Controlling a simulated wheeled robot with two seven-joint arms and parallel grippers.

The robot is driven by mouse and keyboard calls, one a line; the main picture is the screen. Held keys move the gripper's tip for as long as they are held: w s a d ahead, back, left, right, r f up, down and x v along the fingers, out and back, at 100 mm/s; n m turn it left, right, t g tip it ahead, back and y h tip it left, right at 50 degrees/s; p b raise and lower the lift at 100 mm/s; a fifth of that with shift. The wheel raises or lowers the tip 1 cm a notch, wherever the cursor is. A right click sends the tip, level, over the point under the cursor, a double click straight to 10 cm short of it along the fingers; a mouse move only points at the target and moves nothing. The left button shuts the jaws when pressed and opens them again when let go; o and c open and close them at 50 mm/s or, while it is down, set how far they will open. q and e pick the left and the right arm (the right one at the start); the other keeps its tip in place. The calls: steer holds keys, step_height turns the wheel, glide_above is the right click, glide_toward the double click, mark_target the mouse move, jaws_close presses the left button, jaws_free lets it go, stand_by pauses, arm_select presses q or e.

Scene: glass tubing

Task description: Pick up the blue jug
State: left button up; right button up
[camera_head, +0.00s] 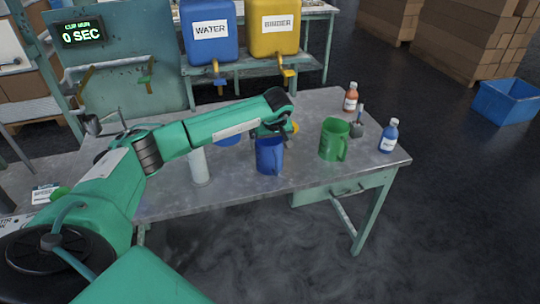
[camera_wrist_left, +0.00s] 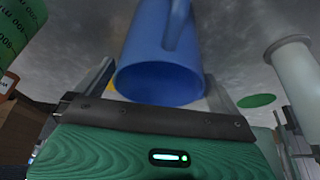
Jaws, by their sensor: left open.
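The blue jug (camera_head: 268,160) stands upright on the grey metal table (camera_head: 240,199), near its front edge. My left gripper (camera_head: 272,132) is at the jug's upper part, and its wrist hides some of the rim in the head view. In the left wrist view, which looks upside down, the blue jug (camera_wrist_left: 158,50) fills the space between the two fingers of my left gripper (camera_wrist_left: 160,82). The fingers stand apart on either side of it, with no clear contact. The jug's handle shows at the top of that view. My right gripper is not in view.
A green jug (camera_head: 333,140), a blue bottle (camera_head: 389,136) and an orange bottle (camera_head: 350,98) stand to the right. A white cylinder (camera_head: 199,168) stands left of the blue jug, under my arm. WATER (camera_head: 209,42) and BINDER (camera_head: 275,36) tanks stand behind.

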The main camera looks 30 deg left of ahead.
arm_select(q)
steer(key=c, duration=1.1)
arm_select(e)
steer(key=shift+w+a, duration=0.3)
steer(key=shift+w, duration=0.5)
